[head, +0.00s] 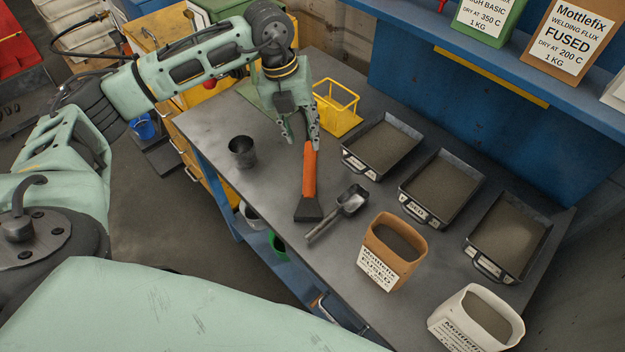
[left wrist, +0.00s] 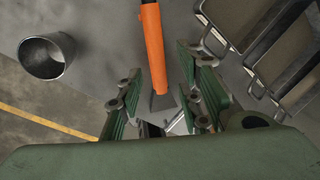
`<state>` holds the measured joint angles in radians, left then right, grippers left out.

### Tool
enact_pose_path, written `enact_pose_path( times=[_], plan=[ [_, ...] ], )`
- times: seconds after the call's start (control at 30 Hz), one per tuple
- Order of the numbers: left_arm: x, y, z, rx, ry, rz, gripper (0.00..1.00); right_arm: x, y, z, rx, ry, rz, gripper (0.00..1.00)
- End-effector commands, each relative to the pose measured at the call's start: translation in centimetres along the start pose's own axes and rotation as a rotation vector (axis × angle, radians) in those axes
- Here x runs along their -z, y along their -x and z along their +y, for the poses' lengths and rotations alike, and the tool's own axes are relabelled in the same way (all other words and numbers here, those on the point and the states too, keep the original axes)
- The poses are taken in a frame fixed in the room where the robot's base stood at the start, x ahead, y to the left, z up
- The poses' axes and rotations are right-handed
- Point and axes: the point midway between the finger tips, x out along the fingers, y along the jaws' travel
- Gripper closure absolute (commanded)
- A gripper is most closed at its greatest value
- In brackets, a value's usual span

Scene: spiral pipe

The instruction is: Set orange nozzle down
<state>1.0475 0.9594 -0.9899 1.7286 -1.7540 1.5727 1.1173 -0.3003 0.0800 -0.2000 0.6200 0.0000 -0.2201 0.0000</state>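The orange nozzle (head: 309,174) has an orange handle and a flat dark tip, and it appears to lie on the grey workbench (head: 262,190). Its tip points toward the bench's near-left edge. In the left wrist view, the nozzle (left wrist: 153,45) runs down from the top edge, with its tip seen in the gap between the fingers. My left gripper (head: 303,138) is above the bench, its fingers overlapping the far end of the handle in the head view. In the left wrist view, the gripper's fingers (left wrist: 161,95) are apart with nothing clasped. My right gripper is not in view.
A dark metal cup (head: 242,153) stands left of the nozzle, and a metal scoop (head: 340,212) lies close on its right. Three dark trays (head: 412,214), a yellow wire basket (head: 337,105) and a brown flux container (head: 373,262) are also on the bench.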

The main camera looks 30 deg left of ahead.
Motion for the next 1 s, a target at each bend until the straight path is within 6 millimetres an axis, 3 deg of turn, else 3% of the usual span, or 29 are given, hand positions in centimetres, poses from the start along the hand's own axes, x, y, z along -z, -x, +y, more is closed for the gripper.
enact_pose_path(
  times=[0.03,0.33,0.67,1.0],
  plan=[
    [0.0,-1.3,0.3,0.000,0.000,0.000,0.66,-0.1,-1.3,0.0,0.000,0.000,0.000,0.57],
    [0.0,-4.0,0.8,0.001,0.000,0.000,0.66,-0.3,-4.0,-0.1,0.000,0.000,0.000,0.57],
    [0.0,-6.8,0.8,-0.001,0.001,0.003,0.66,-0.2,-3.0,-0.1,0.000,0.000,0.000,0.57],
    [-0.1,-11.3,0.9,0.000,0.000,0.003,0.66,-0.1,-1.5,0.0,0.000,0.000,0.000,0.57]
  ],
)
